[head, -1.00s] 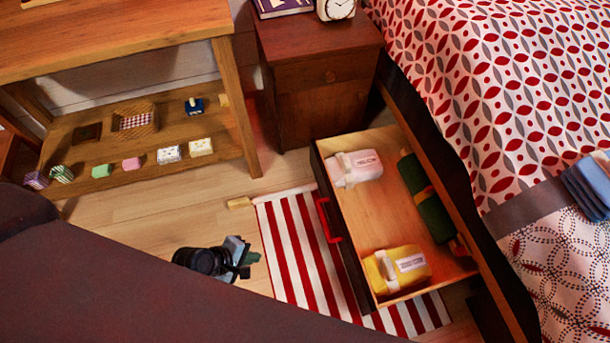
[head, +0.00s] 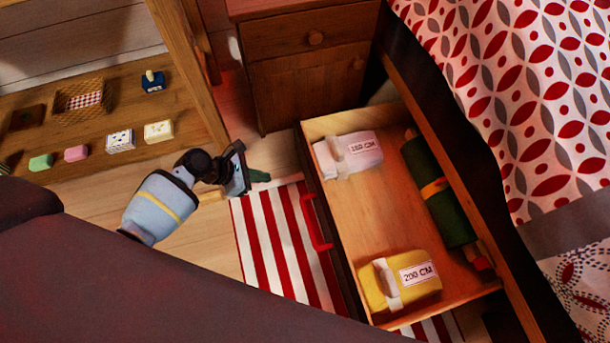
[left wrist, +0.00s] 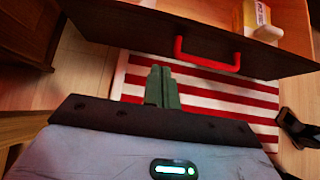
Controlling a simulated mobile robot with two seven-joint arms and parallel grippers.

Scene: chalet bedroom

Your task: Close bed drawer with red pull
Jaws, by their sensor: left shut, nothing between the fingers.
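The bed drawer (head: 350,228) stands pulled out from under the bed, with its red pull (head: 317,224) on the front face. It holds a white package (head: 348,155), a yellow package (head: 401,282) and a dark green roll (head: 438,193). My left gripper (head: 258,176) is left of the drawer front, apart from it, above the floor by the striped rug. In the left wrist view its green fingers (left wrist: 162,88) are together and empty, pointing at the drawer front, with the red pull (left wrist: 207,56) ahead and to the right.
A red and white striped rug (head: 262,245) lies before and under the drawer. A wooden nightstand (head: 305,75) stands behind the drawer's far end. A low shelf (head: 60,135) with small items is at left. The bed (head: 520,110) is at right.

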